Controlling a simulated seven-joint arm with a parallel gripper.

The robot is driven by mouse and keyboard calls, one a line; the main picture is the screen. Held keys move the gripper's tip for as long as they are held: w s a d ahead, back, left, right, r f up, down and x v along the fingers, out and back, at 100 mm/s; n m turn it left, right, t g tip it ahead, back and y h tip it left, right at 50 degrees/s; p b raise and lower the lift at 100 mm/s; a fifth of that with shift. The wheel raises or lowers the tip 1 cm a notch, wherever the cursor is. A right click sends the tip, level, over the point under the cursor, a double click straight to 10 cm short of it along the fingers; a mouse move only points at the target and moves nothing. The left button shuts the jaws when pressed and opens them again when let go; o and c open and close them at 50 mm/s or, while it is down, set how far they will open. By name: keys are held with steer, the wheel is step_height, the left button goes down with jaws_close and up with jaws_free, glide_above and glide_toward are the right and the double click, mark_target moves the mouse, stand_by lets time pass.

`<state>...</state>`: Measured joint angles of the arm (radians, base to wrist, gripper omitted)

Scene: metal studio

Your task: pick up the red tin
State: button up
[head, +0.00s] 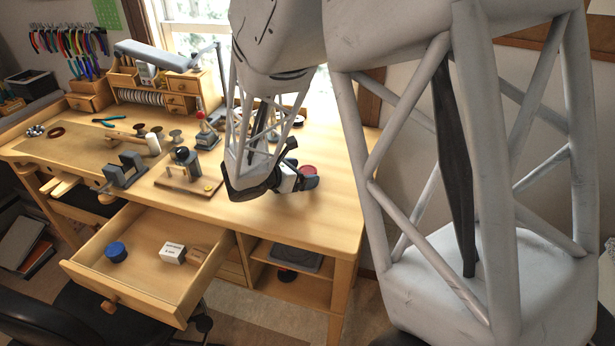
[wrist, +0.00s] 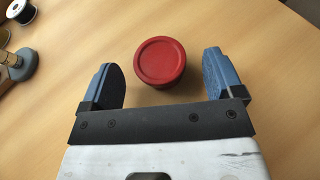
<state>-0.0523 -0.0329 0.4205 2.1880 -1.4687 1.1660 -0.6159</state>
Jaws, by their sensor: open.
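The red tin (wrist: 160,62) is a round, lidded tin standing upright on the wooden bench top. In the wrist view it sits ahead of and between the two blue-padded fingers of my gripper (wrist: 163,80), with a gap on each side. The gripper is open and empty. In the head view the red tin (head: 308,171) shows beside my gripper (head: 300,182) near the right part of the bench, partly hidden by a finger.
A tool with a grey head (wrist: 12,68) and a dark spool (wrist: 22,11) lie left of the tin. An open drawer (head: 150,262) below holds a blue tin (head: 116,252) and small boxes. The bench (head: 330,215) is clear at its right front.

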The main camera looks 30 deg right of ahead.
mark_target(306, 170)
steer(key=shift+x, duration=1.05)
steer(key=shift+c, duration=0.5)
steer(key=c, duration=0.9)
steer(key=shift+c, duration=0.2)
steer(key=shift+r, duration=0.2)
steer(key=shift+r, duration=0.55)
step_height(306, 170, up, 2)
steer(key=shift+r, duration=0.1)
steer(key=s+a, duration=0.1)
steer(key=s, duration=0.4)
steer(key=s+a+r, duration=0.1)
steer(key=s, duration=0.4)
steer(key=s+a, duration=0.2)
steer(key=s, duration=0.3)
steer(key=shift+s+r, duration=0.15)
steer(key=shift+s, duration=0.1)
